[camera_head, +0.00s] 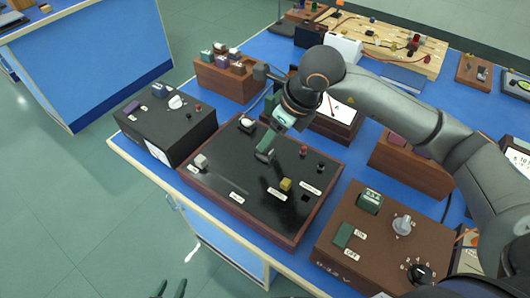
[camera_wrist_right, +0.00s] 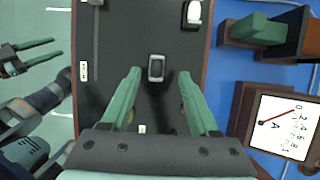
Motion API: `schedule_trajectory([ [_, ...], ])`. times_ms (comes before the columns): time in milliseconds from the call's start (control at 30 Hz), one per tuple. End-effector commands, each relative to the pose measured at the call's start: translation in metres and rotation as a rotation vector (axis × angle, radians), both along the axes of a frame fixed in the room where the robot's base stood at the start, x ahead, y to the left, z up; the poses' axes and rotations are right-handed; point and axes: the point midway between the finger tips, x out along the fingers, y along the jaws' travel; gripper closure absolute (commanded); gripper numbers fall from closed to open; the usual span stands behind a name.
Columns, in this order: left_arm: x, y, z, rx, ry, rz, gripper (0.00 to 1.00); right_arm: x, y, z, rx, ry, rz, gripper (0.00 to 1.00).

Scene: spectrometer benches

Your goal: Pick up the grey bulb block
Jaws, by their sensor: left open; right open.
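A small grey block (camera_wrist_right: 156,68) with a dark rim and lighter top is in the right wrist view, on the black panel (camera_wrist_right: 142,25). It looks like the grey bulb block. My right gripper (camera_wrist_right: 159,71) is open, its green fingers on either side of the block with visible gaps. I cannot tell its height over the block. In the head view the right gripper (camera_head: 265,148) is over the middle of the panel and seems to hide the block. My left gripper (camera_head: 172,285) is open and empty at the bottom edge, off the bench; it also shows in the wrist view (camera_wrist_right: 57,48).
The wood-framed panel carries a pale block (camera_head: 201,162), a yellow block (camera_head: 286,184) and a white-topped piece (camera_head: 247,122). A black box (camera_head: 165,120) stands left, a brown control box (camera_head: 380,240) right, and a meter (camera_head: 337,108) behind. Open floor lies at the front left.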

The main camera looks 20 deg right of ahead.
Motion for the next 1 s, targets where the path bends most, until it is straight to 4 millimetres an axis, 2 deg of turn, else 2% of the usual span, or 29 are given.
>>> schedule_trajectory([
  [100, 0.001, 0.001, 0.003, 0.001, -0.004, 0.002, 0.50, -0.002, 0.006, -0.020, 0.000, 0.005, 0.001, 0.39],
  [233, 0.001, 0.002, 0.003, 0.002, -0.007, 0.004, 0.50, 0.003, 0.010, -0.034, 0.001, 0.003, 0.001, 0.39],
  [533, 0.001, 0.003, 0.001, 0.004, -0.004, 0.005, 0.50, 0.006, 0.011, -0.039, 0.001, 0.000, 0.000, 0.39],
  [1000, 0.000, 0.003, 0.000, 0.004, 0.001, 0.004, 0.50, 0.006, 0.011, -0.039, 0.001, 0.000, 0.000, 0.91],
])
